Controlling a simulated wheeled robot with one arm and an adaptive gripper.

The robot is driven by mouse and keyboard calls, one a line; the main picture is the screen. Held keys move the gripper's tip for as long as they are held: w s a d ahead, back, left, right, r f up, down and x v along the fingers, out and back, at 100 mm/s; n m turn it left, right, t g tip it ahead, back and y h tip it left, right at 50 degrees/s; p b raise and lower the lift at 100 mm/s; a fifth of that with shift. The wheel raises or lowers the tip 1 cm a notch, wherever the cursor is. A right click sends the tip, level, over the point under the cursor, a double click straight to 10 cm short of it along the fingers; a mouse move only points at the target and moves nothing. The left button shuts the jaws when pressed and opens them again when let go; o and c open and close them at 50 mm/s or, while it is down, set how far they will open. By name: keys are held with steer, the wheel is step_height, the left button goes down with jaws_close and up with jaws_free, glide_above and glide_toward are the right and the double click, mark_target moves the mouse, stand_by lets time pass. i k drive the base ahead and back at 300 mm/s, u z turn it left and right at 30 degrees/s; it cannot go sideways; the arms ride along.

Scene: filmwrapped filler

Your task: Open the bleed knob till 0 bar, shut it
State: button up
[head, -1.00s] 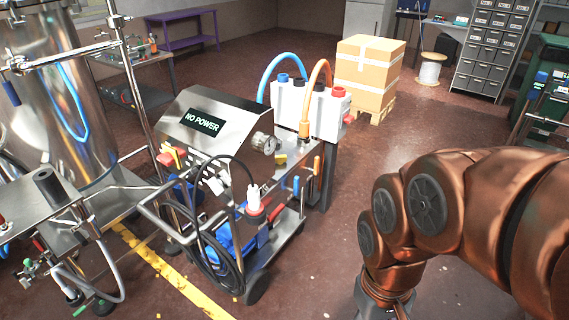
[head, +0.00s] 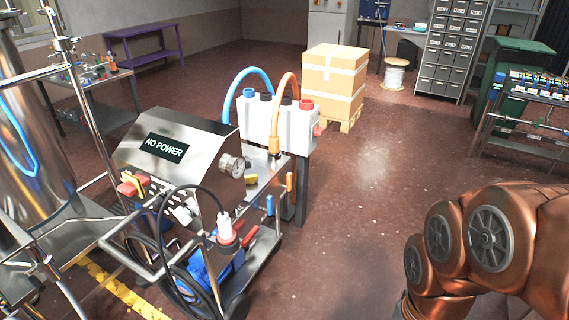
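A steel machine on a wheeled cart (head: 190,150) stands left of centre, and its sign reads NO POWER (head: 166,148). A round pressure gauge (head: 231,166) sits on its right side; its reading is too small to tell. I cannot tell which part is the bleed knob. A yellow part (head: 250,180) lies or sits on the cart's shelf below the gauge. A red and yellow switch (head: 131,185) is on the machine's front left. My copper-coloured arm shows at the lower right, well apart from the cart. My gripper is out of the picture.
A white block with coloured caps and blue and orange hoses (head: 262,121) stands behind the cart. Cardboard boxes on a pallet (head: 333,80) are farther back. A steel tank (head: 30,130) is at left. A rack (head: 520,135) stands at right. The floor between cart and rack is clear.

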mark_target(251, 179)
steer(key=z, duration=0.15)
steer(key=i, duration=0.65)
steer(key=u, duration=0.55)
steer(key=i, duration=0.6)
steer(key=u, duration=0.5)
